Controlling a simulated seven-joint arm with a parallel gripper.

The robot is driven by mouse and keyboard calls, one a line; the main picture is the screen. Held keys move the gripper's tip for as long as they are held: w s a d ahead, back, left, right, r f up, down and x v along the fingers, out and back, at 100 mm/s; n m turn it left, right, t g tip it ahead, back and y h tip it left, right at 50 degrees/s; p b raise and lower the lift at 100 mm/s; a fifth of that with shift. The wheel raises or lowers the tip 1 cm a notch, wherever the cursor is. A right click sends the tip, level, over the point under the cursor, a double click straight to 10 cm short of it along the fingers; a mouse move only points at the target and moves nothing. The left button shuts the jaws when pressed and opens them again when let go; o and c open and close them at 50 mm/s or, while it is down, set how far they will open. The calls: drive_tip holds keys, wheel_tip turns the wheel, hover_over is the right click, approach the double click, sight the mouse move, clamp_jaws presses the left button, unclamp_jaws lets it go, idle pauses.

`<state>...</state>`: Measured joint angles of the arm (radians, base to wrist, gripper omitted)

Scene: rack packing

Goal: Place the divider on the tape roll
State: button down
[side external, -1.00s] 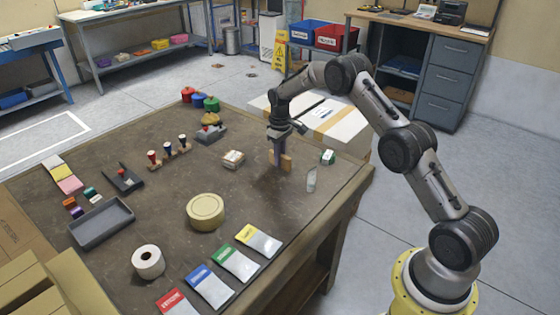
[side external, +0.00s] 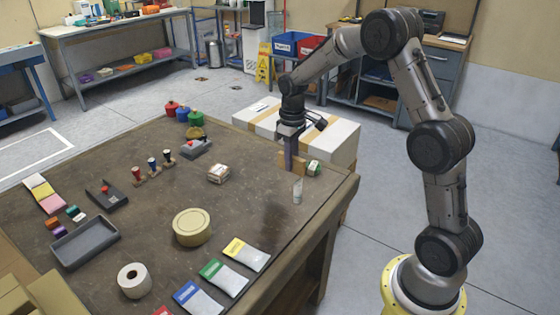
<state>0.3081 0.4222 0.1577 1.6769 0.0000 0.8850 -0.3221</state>
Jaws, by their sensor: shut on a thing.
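My gripper (side external: 289,150) points down near the far right edge of the table. It is shut on an upright tan board, which I take to be the divider (side external: 299,163); the fingers hide part of it. Whether its lower edge touches the table is not clear. A round beige roll, apparently the tape roll (side external: 192,227), lies flat near the middle of the table, to the left of and nearer the camera than my gripper. Its top is bare. A white roll with a dark hole (side external: 134,280) stands apart at the front left.
A clear tube (side external: 297,190) and a small green-and-white box (side external: 314,168) are close to my gripper. A small carton (side external: 219,173) lies between gripper and beige roll. Coloured packets (side external: 246,254) line the front edge. A grey tray (side external: 85,242) is at left.

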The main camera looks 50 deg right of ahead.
drive_tip(key=shift+s+a+r, duration=0.1)
drive_tip(key=shift+s+r, duration=0.05)
drive_tip(key=shift+s, duration=0.15)
drive_tip(key=shift+s+a+m, duration=0.1)
drive_tip(key=shift+s+m, duration=0.1)
drive_tip(key=shift+m, duration=0.5)
drive_tip(key=a+r+n, duration=0.1)
drive_tip(key=a+r, duration=0.2)
drive_tip(key=a, duration=0.8)
drive_tip(key=a+r, duration=0.2)
drive_tip(key=a, duration=0.9)
hover_over(199, 226)
drive_tip(key=s, duration=0.1)
wheel_tip(199, 226, down, 8)
drive_tip(key=shift+d+f, duration=0.15)
drive_tip(key=shift+f, duration=0.05)
drive_tip(key=shift+w+f, duration=0.45)
drive_tip(key=shift+f, duration=0.15)
drive_tip(key=shift+w+f, duration=0.1)
drive_tip(key=shift+f, duration=1.5)
